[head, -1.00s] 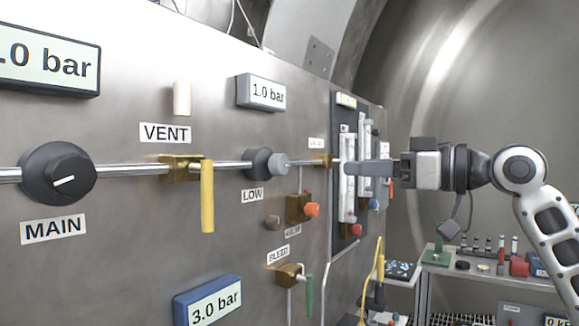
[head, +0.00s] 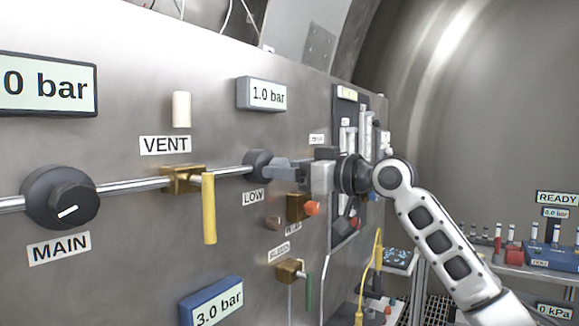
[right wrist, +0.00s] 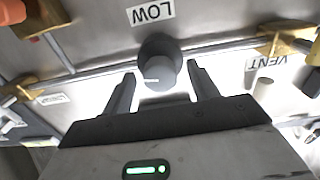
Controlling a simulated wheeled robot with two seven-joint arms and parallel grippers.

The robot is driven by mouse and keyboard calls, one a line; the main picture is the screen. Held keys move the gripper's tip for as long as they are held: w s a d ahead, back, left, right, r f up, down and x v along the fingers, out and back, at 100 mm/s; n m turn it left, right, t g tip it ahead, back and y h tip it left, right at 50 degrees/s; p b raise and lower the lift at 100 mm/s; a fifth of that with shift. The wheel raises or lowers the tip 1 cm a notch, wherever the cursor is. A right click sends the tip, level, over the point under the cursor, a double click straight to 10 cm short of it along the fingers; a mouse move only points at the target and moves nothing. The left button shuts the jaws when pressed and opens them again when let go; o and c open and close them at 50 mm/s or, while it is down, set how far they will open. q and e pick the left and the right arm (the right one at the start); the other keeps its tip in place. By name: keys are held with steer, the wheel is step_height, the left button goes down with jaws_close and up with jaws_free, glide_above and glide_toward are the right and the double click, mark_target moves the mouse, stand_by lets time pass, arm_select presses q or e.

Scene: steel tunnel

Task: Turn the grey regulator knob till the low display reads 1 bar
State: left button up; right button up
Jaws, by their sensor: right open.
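The grey regulator knob (head: 257,163) sits on the pipe above the LOW label (head: 253,197); its front is hidden behind my fingers in the head view. The low display (head: 268,96) above it reads 1.0 bar. My right gripper (head: 281,170) is at the knob, with its fingers pointing at the panel. In the right wrist view the knob (right wrist: 160,72) shows between the two spread fingertips of the gripper (right wrist: 163,82), with a gap visible on each side. The gripper is open and holds nothing. My left gripper is not in view.
A yellow vent lever (head: 209,208) hangs left of the knob, and the black MAIN knob (head: 60,197) is farther left. A brass valve with an orange knob (head: 312,208) is close below my right gripper. Flowmeter tubes (head: 366,135) stand to the right.

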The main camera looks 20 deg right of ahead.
steer(key=c, duration=1)
steer(key=shift+m, duration=0.5)
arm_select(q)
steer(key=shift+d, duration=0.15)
arm_select(e)
steer(key=o, duration=1)
arm_select(q)
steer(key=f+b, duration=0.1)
steer(key=b, duration=0.1)
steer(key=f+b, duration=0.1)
steer(key=b, duration=0.2)
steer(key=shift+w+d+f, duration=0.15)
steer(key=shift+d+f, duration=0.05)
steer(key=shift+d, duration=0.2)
arm_select(e)
steer(key=v, duration=1.6)
steer(key=shift+f, duration=0.1)
